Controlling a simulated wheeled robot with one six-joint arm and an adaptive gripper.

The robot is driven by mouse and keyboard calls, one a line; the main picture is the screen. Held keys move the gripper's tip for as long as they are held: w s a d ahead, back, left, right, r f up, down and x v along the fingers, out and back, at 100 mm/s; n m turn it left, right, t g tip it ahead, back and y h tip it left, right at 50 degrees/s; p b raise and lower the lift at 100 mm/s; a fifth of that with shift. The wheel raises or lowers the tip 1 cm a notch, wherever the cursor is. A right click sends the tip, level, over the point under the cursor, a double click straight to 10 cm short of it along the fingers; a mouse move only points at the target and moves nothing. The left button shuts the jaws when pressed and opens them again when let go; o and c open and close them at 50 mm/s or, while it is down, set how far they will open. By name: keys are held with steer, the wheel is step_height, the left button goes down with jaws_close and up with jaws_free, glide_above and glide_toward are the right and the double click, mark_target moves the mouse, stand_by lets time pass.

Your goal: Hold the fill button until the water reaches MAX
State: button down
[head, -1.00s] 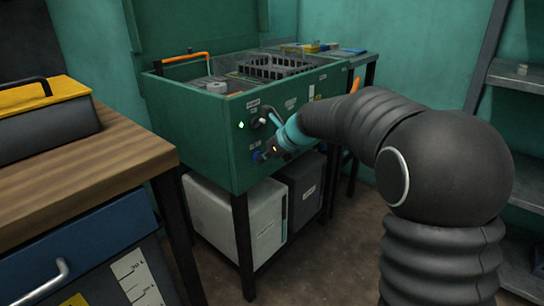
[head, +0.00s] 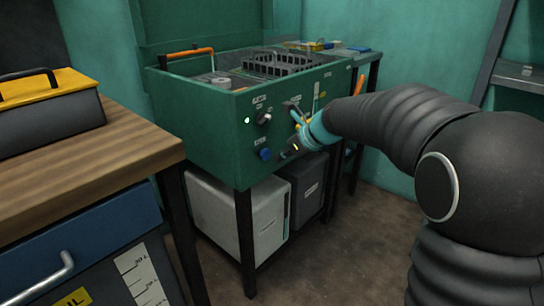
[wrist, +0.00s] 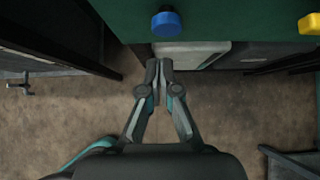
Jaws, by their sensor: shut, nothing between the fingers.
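The blue round button (head: 265,154) sits low on the front panel of the green tank (head: 215,140), under a small unreadable label. It also shows at the top of the wrist view (wrist: 166,22). My gripper (head: 285,154) is shut and empty, just right of the button in the head view. In the wrist view, my closed fingertips (wrist: 159,65) are apart from the button, with a visible gap. A pale vertical strip (head: 316,90) on the panel's right may be a level gauge. No water level or MAX mark is readable.
A black knob (head: 264,118) and a lit lamp (head: 247,120) sit above the button. A yellow part (wrist: 309,24) shows to the right. A white container (head: 262,222) stands under the tank. A wooden bench (head: 75,160) is at left.

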steer(key=v, duration=0.8)
steer(key=shift+d, duration=0.3)
steer(key=shift+r, duration=0.1)
steer(key=s+d+f+n+g+h, duration=0.2)
steer(key=s+d+f+n+h, duration=0.15)
steer(key=s+f+n, duration=0.7)
steer(key=s+d+r+n+t+h, duration=0.1)
steer(key=s+d+n+h, duration=0.1)
steer(key=s+d+n, duration=0.2)
steer(key=s+d+r+n+t+h, duration=0.1)
steer(key=s+d+n, duration=0.4)
steer(key=s+n, duration=0.6)
steer(key=s, duration=0.6)
steer(key=shift+d+r+h, duration=0.25)
steer(key=shift+d+h, duration=0.1)
